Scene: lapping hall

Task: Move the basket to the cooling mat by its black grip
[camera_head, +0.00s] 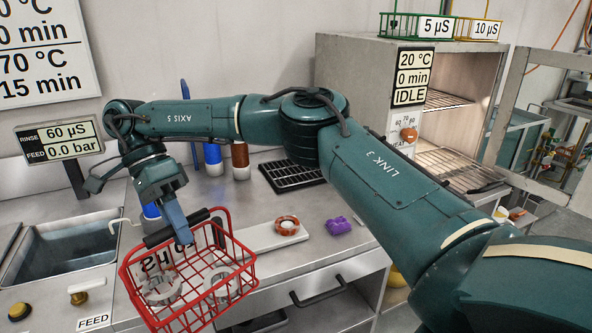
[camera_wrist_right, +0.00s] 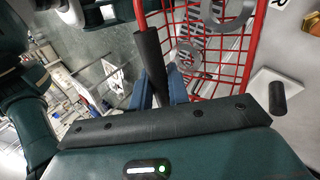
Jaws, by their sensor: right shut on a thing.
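The red wire basket (camera_head: 190,304) hangs at the front left of the counter, partly over its front edge, with grey rings inside. It looks tilted. My right gripper (camera_head: 183,230) is shut on the basket's black grip (camera_head: 157,239), with grip showing on both sides of the fingers. In the right wrist view the black grip (camera_wrist_right: 149,55) passes between the blue fingers (camera_wrist_right: 163,88), beside the red basket wires (camera_wrist_right: 246,45). The black ribbed cooling mat (camera_head: 290,177) lies bare farther back and right on the counter. My left gripper is not in view.
A white board with an orange ring (camera_head: 286,225) and a purple piece (camera_head: 340,226) lie right of the basket. Blue and brown bottles (camera_head: 240,160) stand left of the mat. A sink (camera_head: 65,250) is at left, an open oven (camera_head: 450,150) at right.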

